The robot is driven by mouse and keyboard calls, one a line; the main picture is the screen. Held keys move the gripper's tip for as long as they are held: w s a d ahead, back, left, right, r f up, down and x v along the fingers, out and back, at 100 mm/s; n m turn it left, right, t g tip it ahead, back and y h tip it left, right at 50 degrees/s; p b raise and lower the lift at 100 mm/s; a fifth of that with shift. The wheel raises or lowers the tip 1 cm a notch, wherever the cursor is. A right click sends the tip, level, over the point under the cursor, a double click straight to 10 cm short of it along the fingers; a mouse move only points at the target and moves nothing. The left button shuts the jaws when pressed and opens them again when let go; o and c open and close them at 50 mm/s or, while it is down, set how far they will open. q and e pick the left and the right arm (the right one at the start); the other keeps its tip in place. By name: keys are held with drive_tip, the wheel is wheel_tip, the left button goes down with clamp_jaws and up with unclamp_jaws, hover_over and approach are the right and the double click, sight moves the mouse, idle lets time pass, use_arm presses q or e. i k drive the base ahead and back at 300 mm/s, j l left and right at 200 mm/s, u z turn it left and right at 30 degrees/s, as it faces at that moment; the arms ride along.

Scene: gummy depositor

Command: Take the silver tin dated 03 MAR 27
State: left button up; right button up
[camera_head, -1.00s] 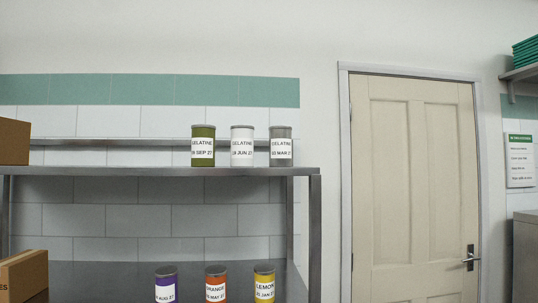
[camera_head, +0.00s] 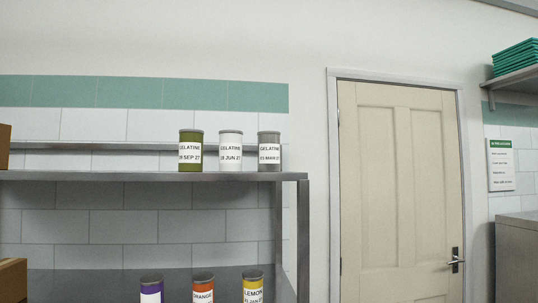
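The silver tin (camera_head: 269,151) stands upright on the upper metal shelf (camera_head: 140,176), near its right end. Its white label reads GELATINE and a date that looks like 03 MAR 27. A white tin (camera_head: 230,151) stands just left of it, and a green tin (camera_head: 190,151) stands left of that, both also labelled GELATINE. Small gaps separate the tins. Neither of my grippers shows in this view.
Purple (camera_head: 151,290), orange (camera_head: 203,288) and yellow (camera_head: 253,287) tins stand on the lower level. Cardboard boxes (camera_head: 12,281) are at the left edge. A closed door (camera_head: 400,190) is right of the shelf. Green trays (camera_head: 515,57) sit on a high shelf at right.

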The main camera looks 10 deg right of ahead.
sight(268, 141)
drive_tip(key=i+j+z, duration=0.15)
drive_tip(key=j+z, duration=0.15)
drive_tip(key=j, duration=0.7)
drive_tip(key=j+z, duration=0.35)
drive_tip(key=j, duration=0.65)
drive_tip(key=i, duration=0.05)
